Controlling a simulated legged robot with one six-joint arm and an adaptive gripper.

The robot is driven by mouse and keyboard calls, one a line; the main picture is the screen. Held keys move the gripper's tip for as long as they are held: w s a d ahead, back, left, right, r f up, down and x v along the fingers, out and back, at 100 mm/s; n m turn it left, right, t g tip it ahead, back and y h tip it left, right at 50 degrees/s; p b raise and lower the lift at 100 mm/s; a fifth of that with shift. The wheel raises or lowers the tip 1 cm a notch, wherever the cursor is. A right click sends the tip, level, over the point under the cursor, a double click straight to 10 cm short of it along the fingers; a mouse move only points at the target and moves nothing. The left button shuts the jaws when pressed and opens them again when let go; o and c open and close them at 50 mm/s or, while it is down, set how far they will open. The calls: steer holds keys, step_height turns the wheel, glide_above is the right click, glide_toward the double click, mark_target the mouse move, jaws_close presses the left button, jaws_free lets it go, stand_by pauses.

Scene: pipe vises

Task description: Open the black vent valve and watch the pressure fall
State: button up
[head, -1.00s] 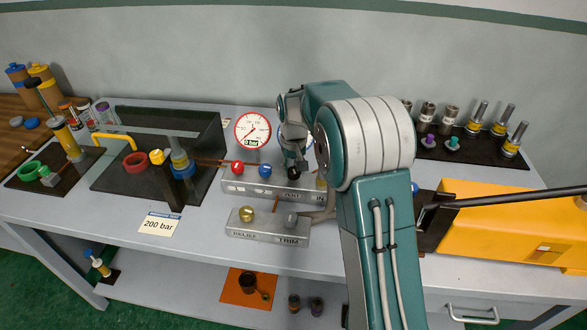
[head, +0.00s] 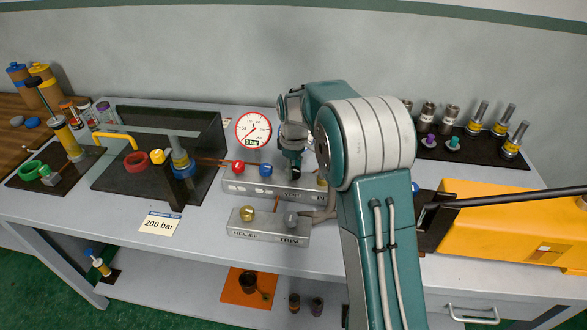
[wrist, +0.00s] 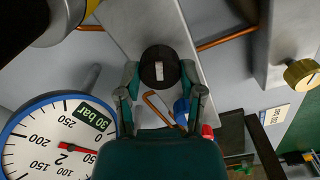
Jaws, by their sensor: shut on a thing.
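The black vent valve knob (wrist: 158,67), with a pale mark on top, sits between my gripper's fingers in the wrist view. My gripper (wrist: 161,88) is shut on this knob. The round white pressure gauge (head: 253,128) stands behind the block with a red needle. In the wrist view the gauge (wrist: 40,140) is large and tilted, and its green display appears to read 30 bar.
Red (head: 237,167) and blue (head: 265,170) knobs stand left of my gripper. A lower block (head: 268,233) with a brass knob (head: 247,211) is in front. A "200 bar" card (head: 160,224) lies left. A yellow machine (head: 500,222) with a long bar stands right.

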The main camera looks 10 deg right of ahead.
mark_target(294, 169)
steer(key=shift+s+f, duration=0.1)
steer(key=shift+f, duration=0.1)
stand_by(0.3)
steer(key=o, duration=1.2)
steer(key=shift+r, duration=0.1)
step_height(294, 169, up, 12)
steer(key=shift+f, duration=0.1)
steer(key=shift+c, duration=0.2)
